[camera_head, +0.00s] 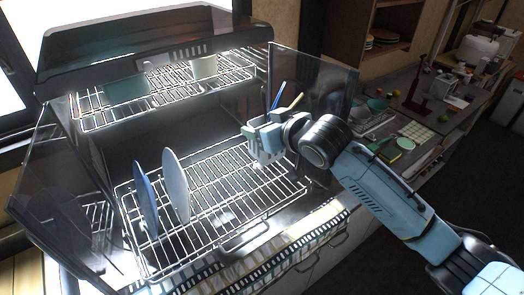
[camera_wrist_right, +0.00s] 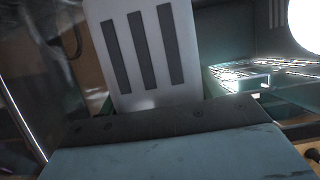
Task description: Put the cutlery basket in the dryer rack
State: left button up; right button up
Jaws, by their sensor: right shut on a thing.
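My right gripper (camera_head: 266,140) is shut on the cutlery basket, over the right part of the dryer rack's lower shelf (camera_head: 235,190). The basket is pale with dark upright slots and fills the upper middle of the right wrist view (camera_wrist_right: 155,50). A blue stick (camera_head: 277,96) and a yellowish stick (camera_head: 296,101) rise behind the gripper, seemingly from the basket. I cannot tell whether its bottom touches the wires. My left gripper is not in view.
A blue plate (camera_head: 146,198) and a pale plate (camera_head: 176,186) stand upright on the left of the lower shelf. The upper shelf bears a white cup (camera_head: 203,66) and a greenish container (camera_head: 125,89). A clear side panel (camera_head: 325,85) stands close behind my right gripper.

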notch_tip(320, 180, down, 4)
jog(key=shift+f, duration=0.35)
notch_tip(320, 180, down, 3)
jog(key=shift+w+f+p, duration=0.1)
jog(key=shift+p, duration=0.2)
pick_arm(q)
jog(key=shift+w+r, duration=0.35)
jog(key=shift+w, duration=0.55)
pick_arm(e)
jog(key=shift+f, duration=0.1)
jog(key=o, duration=1)
jog(key=shift+f, duration=0.1)
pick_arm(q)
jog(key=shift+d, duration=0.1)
pick_arm(e)
jog(key=shift+r, duration=0.2)
pick_arm(q)
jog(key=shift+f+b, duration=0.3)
jog(key=shift+b, duration=0.05)
pick_arm(e)
jog(key=v, duration=1.2)
